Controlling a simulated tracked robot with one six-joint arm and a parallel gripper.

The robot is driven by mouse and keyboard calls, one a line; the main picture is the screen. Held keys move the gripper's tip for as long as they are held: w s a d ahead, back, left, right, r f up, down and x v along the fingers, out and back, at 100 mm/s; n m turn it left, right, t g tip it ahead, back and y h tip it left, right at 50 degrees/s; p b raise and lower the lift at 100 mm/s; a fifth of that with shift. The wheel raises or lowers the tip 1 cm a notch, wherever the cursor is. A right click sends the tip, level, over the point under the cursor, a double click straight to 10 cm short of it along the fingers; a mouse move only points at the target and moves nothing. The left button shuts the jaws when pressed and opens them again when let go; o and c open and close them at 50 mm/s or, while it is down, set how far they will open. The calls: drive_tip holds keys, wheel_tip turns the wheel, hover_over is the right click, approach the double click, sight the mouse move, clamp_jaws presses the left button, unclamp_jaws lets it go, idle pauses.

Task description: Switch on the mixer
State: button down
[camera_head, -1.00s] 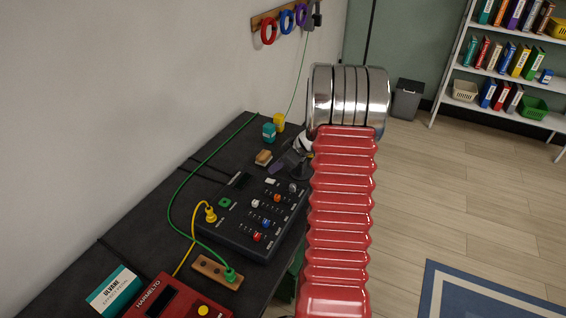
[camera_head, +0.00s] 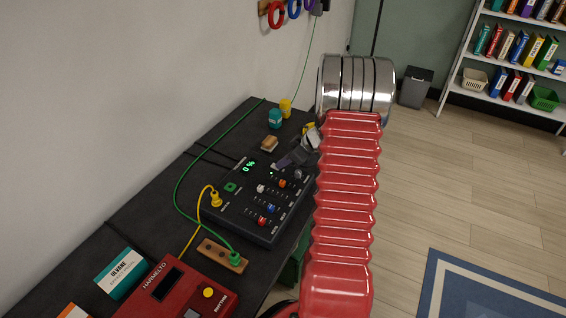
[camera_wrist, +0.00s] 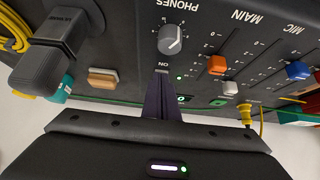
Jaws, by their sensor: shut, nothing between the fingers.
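The mixer (camera_head: 240,215) is a dark box with coloured sliders and knobs on the black bench. Its display (camera_head: 248,166) glows green and reads 0%. In the wrist view a small switch (camera_wrist: 162,71) sits under the label ON, with a lit green light (camera_wrist: 180,77) beside it. My gripper (camera_head: 279,165) is over the mixer's far edge. In the wrist view its dark fingers (camera_wrist: 160,82) are shut and empty, with the tips right at the switch; I cannot tell whether they touch it.
A grey phones knob (camera_wrist: 170,40) is close to my fingertips. A yellow plug (camera_head: 215,199) and a green plug (camera_head: 235,258) trail cables. A red device (camera_head: 180,290), a wooden-backed brush (camera_head: 269,144), a teal jar (camera_head: 275,118) and a yellow cup (camera_head: 285,108) also occupy the bench.

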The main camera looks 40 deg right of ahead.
drive_tip(key=shift+r, duration=0.2)
drive_tip(key=shift+r, duration=0.6)
drive_tip(key=shift+r, duration=0.5)
drive_tip(key=r, duration=0.3)
drive_tip(key=shift+s+d+r, duration=0.15)
drive_tip(key=shift+s+r, duration=0.05)
drive_tip(key=shift+s, duration=0.15)
drive_tip(key=s+d+r, duration=0.2)
drive_tip(key=s+r, duration=0.3)
drive_tip(key=s, duration=0.2)
drive_tip(key=shift+d+r, duration=0.3)
drive_tip(key=shift+r, duration=0.05)
drive_tip(key=shift+s+m, duration=0.1)
drive_tip(key=shift+m, duration=0.2)
